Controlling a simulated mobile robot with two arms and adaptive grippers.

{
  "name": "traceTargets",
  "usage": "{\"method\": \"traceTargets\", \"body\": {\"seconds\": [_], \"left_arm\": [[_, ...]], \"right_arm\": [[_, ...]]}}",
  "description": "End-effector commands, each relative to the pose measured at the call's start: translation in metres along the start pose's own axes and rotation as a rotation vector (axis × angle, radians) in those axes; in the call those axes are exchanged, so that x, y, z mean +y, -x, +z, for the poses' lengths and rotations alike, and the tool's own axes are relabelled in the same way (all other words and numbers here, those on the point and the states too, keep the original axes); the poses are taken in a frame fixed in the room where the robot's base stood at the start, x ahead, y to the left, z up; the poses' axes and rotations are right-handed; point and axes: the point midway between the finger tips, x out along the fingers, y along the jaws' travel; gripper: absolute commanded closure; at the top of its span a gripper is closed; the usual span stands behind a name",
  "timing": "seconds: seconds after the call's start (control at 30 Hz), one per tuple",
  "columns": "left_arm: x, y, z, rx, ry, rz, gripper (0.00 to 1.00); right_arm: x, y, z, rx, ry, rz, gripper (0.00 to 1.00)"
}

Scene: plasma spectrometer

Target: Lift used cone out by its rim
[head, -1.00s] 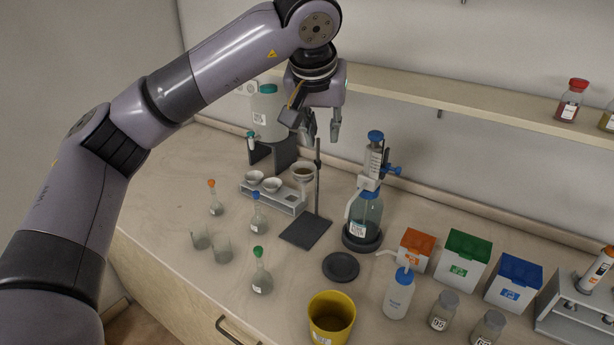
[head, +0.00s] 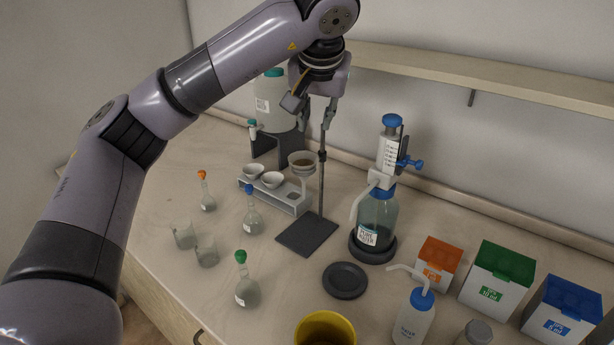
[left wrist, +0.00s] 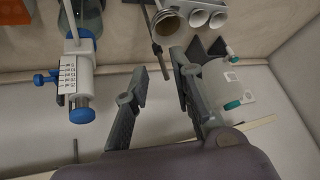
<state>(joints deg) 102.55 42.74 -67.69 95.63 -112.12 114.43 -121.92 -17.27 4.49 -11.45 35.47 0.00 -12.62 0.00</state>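The used cone (head: 302,159), pale with a brown inside, sits in the holder by the stand rod (head: 321,180). It also shows in the left wrist view (left wrist: 168,22) at the top. My left gripper (head: 315,122) is above and behind it, pointing down near the rod's top, apart from the cone. In the left wrist view its two fingers (left wrist: 161,68) are spread with nothing between them. Two clean white cones, one left (head: 253,170) and one right (head: 272,179), sit in the rack (head: 290,206). My right gripper is not in view.
The dispenser bottle (head: 376,215) stands to the right of the stand and the green-capped jug (head: 274,100) behind on the left. Small flasks and beakers (head: 184,235) stand at the front left. A shelf (head: 450,75) runs along the wall. A black disc (head: 345,280) lies in front.

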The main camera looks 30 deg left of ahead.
Motion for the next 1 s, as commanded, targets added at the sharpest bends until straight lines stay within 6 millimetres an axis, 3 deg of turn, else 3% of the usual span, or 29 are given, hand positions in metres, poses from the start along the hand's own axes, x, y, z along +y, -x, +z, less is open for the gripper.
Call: {"method": "traceTargets", "body": {"seconds": [0.4,0.77,1.0], "left_arm": [[0.000,-0.086,0.000,-0.004,-0.001,0.000,0.77],[0.001,-0.119,0.000,-0.004,-0.002,0.000,0.77],[0.003,-0.153,0.001,-0.003,0.000,0.000,0.77]], "right_arm": [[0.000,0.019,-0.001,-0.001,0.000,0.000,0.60],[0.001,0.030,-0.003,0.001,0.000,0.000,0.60],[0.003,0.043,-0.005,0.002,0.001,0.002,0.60]]}}
